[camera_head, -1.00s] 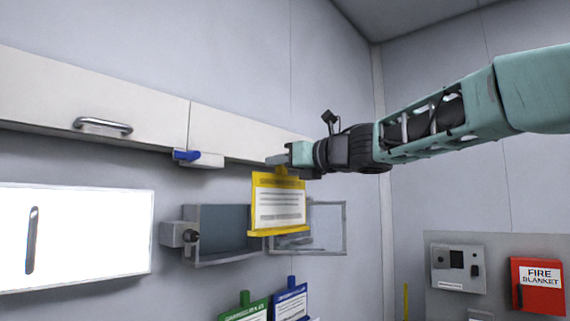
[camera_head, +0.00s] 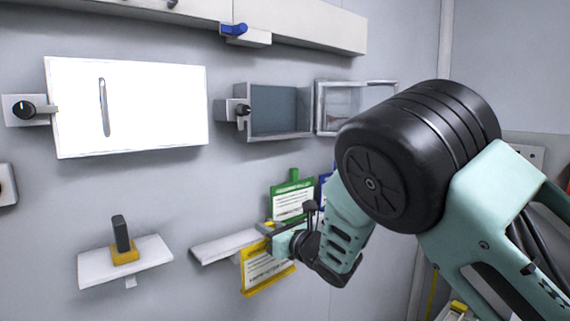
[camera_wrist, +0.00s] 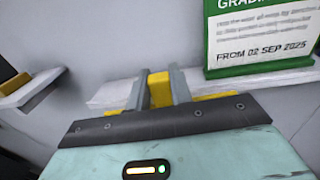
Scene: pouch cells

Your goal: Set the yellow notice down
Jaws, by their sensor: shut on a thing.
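My gripper (camera_head: 268,229) is shut on the yellow notice (camera_head: 264,273) by its top tab. The notice hangs below the jaws, at the right end of a white wall shelf (camera_head: 222,247). I cannot tell whether it touches the shelf. In the wrist view, the two grey fingers (camera_wrist: 157,92) stand on either side of the yellow tab (camera_wrist: 160,88). Most of the notice is hidden there behind the gripper body. The white shelf (camera_wrist: 108,95) shows beyond the fingers.
A green notice (camera_head: 293,203) stands just behind my gripper, with a blue notice (camera_head: 324,188) partly hidden beside it. A second shelf (camera_head: 95,268) at left holds a yellow-based black object (camera_head: 123,238). A white lit panel (camera_head: 150,105) and open wall box (camera_head: 280,108) are above. The white shelf's left part looks bare.

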